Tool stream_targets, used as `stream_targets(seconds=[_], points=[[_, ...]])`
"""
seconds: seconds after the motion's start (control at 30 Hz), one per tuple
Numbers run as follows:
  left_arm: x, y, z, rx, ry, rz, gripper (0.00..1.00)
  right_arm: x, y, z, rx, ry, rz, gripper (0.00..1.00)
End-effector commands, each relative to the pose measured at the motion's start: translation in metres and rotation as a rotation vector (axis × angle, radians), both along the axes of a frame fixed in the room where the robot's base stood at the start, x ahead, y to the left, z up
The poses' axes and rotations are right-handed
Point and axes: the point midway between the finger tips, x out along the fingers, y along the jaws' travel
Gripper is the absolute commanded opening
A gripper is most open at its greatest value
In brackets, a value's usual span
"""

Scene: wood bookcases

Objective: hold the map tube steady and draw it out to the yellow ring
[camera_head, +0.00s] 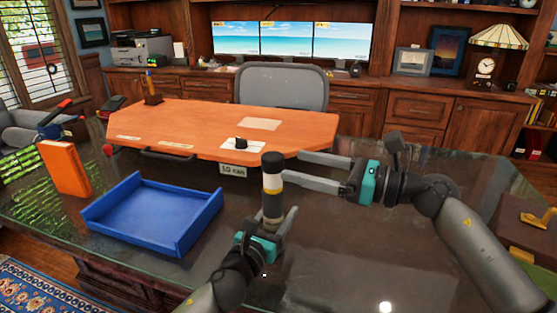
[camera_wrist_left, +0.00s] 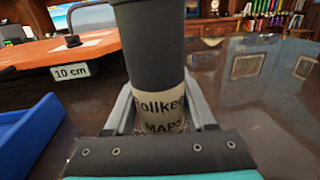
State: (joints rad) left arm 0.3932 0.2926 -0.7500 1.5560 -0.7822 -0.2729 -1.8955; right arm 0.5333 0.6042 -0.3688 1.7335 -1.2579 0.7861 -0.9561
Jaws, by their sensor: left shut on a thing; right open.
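The map tube (camera_head: 272,206) stands about upright in front of the orange desk, with a dark top, a pale band and a thin yellow ring (camera_head: 272,191) below that band. My left gripper (camera_head: 273,222) is shut on its lower part. In the left wrist view the dark tube (camera_wrist_left: 153,45) rises between the fingers, and its cream label reads "MAPS"; the yellow ring does not show there. My right gripper (camera_head: 292,167) is open and empty. Its fingers point left, with the tips just right of the tube's upper part; I cannot tell whether they touch it.
A blue tray (camera_head: 150,232) lies left of the tube on the dark glossy table. An orange book (camera_head: 66,168) stands at the far left. The wooden desk (camera_head: 205,125) with a "10 cm" label (camera_head: 233,169) is behind the tube.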

Motion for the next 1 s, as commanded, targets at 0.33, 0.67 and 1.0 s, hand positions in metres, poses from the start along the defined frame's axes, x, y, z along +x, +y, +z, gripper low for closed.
stream_targets(seconds=[0.33, 0.67, 1.0], points=[[0.0, 0.0, -0.001, 0.001, 0.002, 0.0, 0.0, -0.011, -0.023, 0.0, 0.0, -0.001, 0.0, 0.83], [0.0, 0.0, -0.001, 0.001, 0.002, 0.0, 0.6, -0.011, -0.022, 0.0, 0.001, 0.0, 0.001, 0.83], [0.0, 0.0, 0.0, 0.0, 0.001, 0.0, 0.91, -0.011, -0.022, 0.0, 0.001, 0.0, 0.001, 0.83]])
